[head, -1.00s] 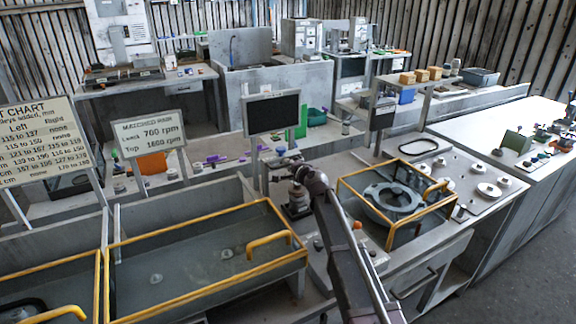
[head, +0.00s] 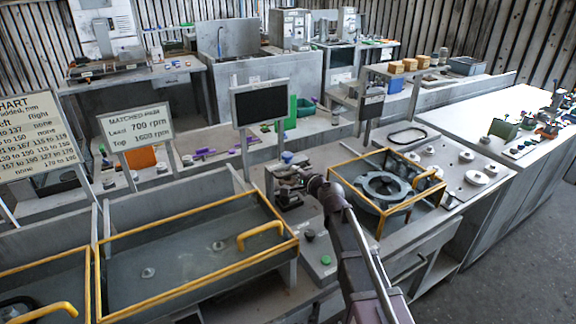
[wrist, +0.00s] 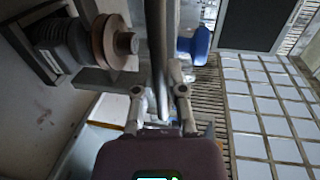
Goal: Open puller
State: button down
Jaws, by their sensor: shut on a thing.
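My gripper (head: 291,183) is at the small machine on the middle bench, left of the yellow-framed housing. In the wrist view my gripper (wrist: 162,95) is shut on a long grey bar (wrist: 163,40) that runs up between the fingers. I cannot tell for sure whether this bar is part of the puller. A blue knob (wrist: 194,44) is just right of the bar. A copper-coloured disc with a stub shaft (wrist: 110,42) is to the left. In the head view the gripper and my arm hide much of the machine, and the fingertips are too small to make out.
A ring-shaped grey housing (head: 384,188) sits inside a yellow frame (head: 408,207) on the right. A yellow-railed tray (head: 185,262) is on the left. A dark screen (head: 261,103) stands behind the gripper. A green button (head: 326,259) is on the bench front.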

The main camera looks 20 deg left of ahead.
jog(key=shift+s+d+f, duration=0.1)
jog(key=shift+s+d, duration=0.15)
jog(key=c, duration=0.7)
grip_release()
